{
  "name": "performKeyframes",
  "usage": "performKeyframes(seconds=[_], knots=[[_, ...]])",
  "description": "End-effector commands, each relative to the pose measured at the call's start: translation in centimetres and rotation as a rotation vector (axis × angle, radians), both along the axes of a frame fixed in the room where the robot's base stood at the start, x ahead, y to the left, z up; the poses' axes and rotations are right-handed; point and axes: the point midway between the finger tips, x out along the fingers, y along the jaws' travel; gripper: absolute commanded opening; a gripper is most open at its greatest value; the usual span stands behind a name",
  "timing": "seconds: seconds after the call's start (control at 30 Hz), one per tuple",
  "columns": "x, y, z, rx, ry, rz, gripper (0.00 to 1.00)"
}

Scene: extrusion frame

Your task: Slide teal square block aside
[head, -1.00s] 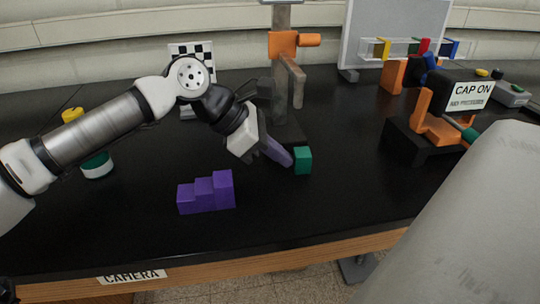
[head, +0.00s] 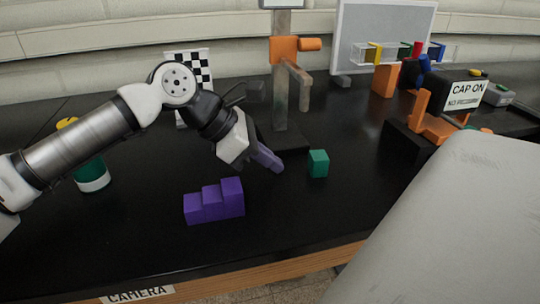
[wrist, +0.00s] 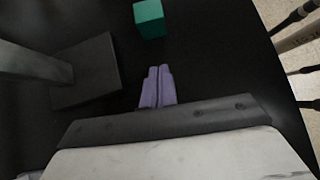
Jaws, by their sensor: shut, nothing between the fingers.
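The teal square block (head: 318,163) stands on the black tabletop, right of my gripper in the head view. My gripper (head: 277,167) has purple fingers that are closed together and empty, low over the table. A clear gap separates the fingertips from the block.
A purple stepped block (head: 214,202) sits in front of my gripper. A stand with a dark base (head: 283,139) and orange clamp is behind. A black and orange fixture (head: 411,145) is at right. The table between block and fixture is clear.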

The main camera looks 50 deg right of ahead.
Motion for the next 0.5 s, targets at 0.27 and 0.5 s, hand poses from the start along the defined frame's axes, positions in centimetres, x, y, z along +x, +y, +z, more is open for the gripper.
performKeyframes(seconds=[0.27, 0.5], knots=[[3.1, 3.7, 4.8, -0.006, 0.001, 0.007, 0.00], [4.2, 5.1, 6.6, -0.004, 0.001, 0.005, 0.00]])
